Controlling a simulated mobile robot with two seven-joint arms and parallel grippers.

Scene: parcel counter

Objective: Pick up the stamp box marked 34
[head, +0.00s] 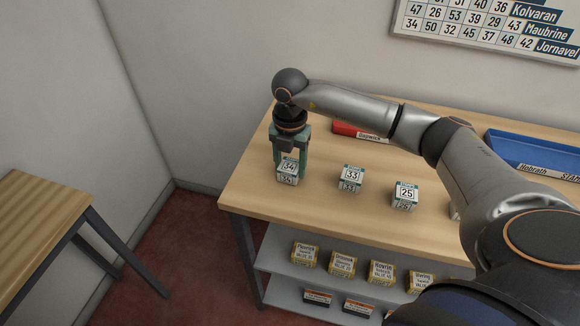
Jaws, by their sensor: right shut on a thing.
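The stamp box marked 34 (287,179) is a small white and green box at the left end of the wooden counter. My right gripper (289,160) points down over it and is shut on it, with green fingers at its sides. I cannot tell whether the box touches the counter or is just above it. The box marked 33 (350,180) and the box marked 25 (405,195) stand to its right. My left gripper is not in view.
A red tray (350,130) and a blue tray (530,152) lie at the counter's back. Shelves below hold several yellow boxes (343,264). A second table (35,225) stands at left.

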